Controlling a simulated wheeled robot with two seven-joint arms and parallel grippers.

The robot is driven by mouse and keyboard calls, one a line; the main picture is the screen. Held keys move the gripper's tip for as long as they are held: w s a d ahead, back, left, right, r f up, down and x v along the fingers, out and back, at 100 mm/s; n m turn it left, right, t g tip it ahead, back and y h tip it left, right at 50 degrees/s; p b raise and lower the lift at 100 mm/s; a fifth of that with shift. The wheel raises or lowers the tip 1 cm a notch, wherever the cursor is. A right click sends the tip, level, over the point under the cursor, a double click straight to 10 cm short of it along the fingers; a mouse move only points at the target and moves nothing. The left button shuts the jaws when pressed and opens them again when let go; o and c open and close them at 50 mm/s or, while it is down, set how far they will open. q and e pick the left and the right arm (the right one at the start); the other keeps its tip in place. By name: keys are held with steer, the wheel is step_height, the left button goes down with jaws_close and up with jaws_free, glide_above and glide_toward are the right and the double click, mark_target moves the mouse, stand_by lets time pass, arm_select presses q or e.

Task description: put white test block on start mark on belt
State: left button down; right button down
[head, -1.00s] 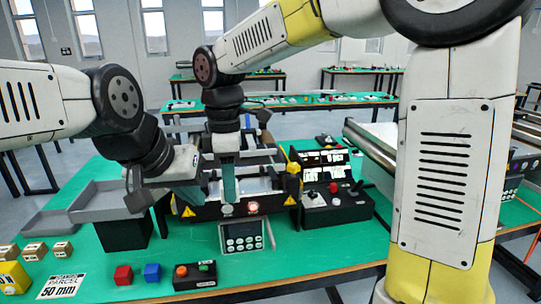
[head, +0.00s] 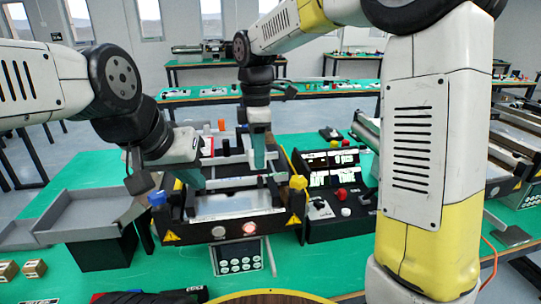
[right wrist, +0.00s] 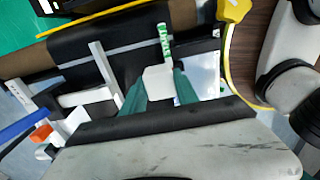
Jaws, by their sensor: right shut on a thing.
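My right gripper (right wrist: 158,88) is shut on the white test block (right wrist: 158,78), which sits between its teal fingertips in the right wrist view. In the head view my right gripper (head: 258,165) points down over the back part of the mini conveyor (head: 185,228); the block cannot be made out there. A dark band with a pale line (right wrist: 120,47) lies behind the block in the wrist view. A narrow green-and-white lettered strip (right wrist: 165,42) shows just beyond the block. My left gripper (head: 168,180) hangs over the conveyor's left side; its finger gap is unclear.
A grey chute tray (head: 90,210) stands left of the conveyor. A black control box (head: 335,215) with knobs stands at its right, and a keypad panel (head: 238,257) at its front. An orange item (right wrist: 42,133) shows lower left in the wrist view.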

glide_above(271, 170)
steer(key=shift+s+a+f, duration=0.2)
steer(key=shift+s+f, duration=0.05)
steer(key=shift+s, duration=0.1)
steer(key=shift+w+d+f, duration=0.1)
steer(key=shift+f, duration=0.8)
steer(key=shift+w+d+f, duration=0.1)
steer(key=shift+f, duration=0.75)
steer(key=shift+f, duration=0.1)
steer(key=c, duration=0.9)
jaws_free()
steer(key=shift+f, duration=0.1)
steer(key=shift+c, duration=0.2)
